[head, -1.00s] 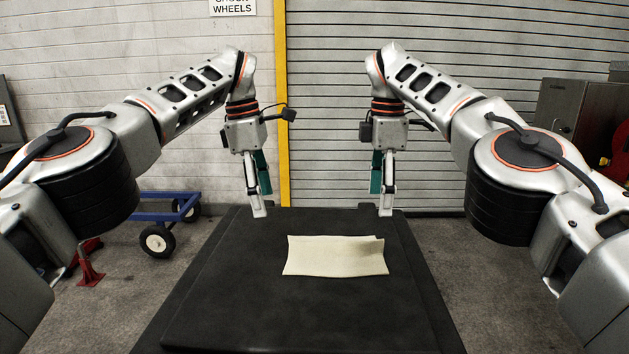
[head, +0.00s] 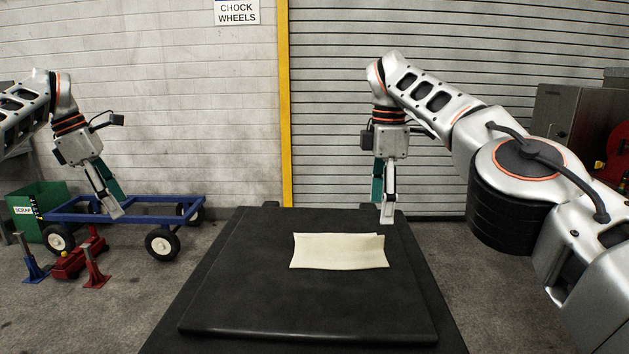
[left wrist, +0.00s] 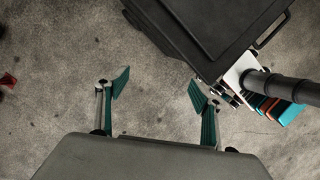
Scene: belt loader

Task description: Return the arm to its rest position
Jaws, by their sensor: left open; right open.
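My left gripper (head: 112,205) hangs at the far left of the head view, off the black table's left side and in front of the blue cart. In the left wrist view its two green-padded fingers (left wrist: 158,95) are spread wide with only bare floor between them. My right gripper (head: 385,207) points down above the far right part of the black belt surface (head: 250,305). It is open and apart from the cream folded cloth (head: 339,251), which lies flat on the belt surface. The tip gap of the right gripper is hard to see from this angle.
A blue wheeled cart (head: 140,220), a green scrap bin (head: 40,205), a red jack (head: 75,262) and stands are on the floor at left. A yellow post (head: 284,110) and a grey shutter (head: 480,60) stand behind. A grey cabinet (head: 565,125) is at right.

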